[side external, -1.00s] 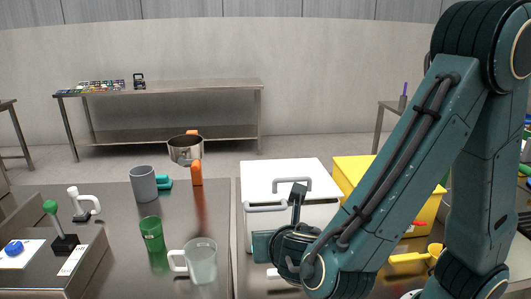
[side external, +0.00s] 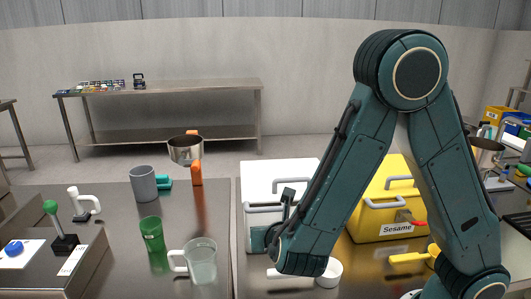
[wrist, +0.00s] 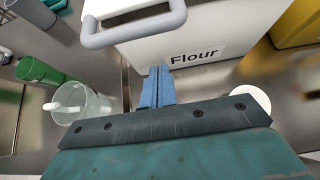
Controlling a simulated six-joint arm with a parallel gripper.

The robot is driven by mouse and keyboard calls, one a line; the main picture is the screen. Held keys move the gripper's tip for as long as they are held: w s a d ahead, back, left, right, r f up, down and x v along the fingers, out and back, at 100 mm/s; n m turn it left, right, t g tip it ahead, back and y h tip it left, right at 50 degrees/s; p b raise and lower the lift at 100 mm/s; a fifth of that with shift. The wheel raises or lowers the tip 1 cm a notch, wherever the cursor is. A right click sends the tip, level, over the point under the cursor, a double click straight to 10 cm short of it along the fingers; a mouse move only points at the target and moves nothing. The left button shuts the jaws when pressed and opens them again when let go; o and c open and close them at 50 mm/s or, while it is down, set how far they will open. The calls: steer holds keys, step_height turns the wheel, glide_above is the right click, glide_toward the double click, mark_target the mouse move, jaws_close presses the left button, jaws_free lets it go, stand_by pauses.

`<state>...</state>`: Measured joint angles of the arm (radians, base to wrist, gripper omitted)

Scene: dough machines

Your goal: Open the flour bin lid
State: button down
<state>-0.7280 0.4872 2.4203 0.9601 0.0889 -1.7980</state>
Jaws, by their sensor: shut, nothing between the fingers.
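The white flour bin (side external: 255,176) stands in the middle of the side view, partly hidden by my arm. Its lid is closed. A grey bar handle (side external: 264,208) runs along the upper front; another lies on top of the lid. In the wrist view, the front handle (wrist: 137,28) is at the top, above the "Flour" label (wrist: 195,56). My gripper (wrist: 158,75) is shut and empty, its blue fingers in front of the bin's face, lower in the picture than the handle. Contact with the bin cannot be told.
A yellow Sesame bin (side external: 385,215) stands right of the flour bin. A clear mug (side external: 201,263) and a green cup (side external: 152,235) stand to the left. A white round scoop (side external: 329,272) lies in front of the bin, near my gripper.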

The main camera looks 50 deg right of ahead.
steer(key=shift+w+d+r, duration=0.15)
steer(key=shift+r, duration=0.45)
steer(key=shift+w+d+r, duration=0.1)
steer(key=shift+w+r, duration=0.05)
steer(key=shift+r, duration=0.5)
steer(key=shift+w+d+r, duration=0.15)
steer(key=shift+r, duration=0.45)
steer(key=shift+r, duration=0.2)
steer(key=shift+d+r+g, duration=0.15)
steer(key=shift+r+g, duration=0.1)
steer(key=shift+g, duration=0.15)
steer(key=shift+w+r, duration=0.1)
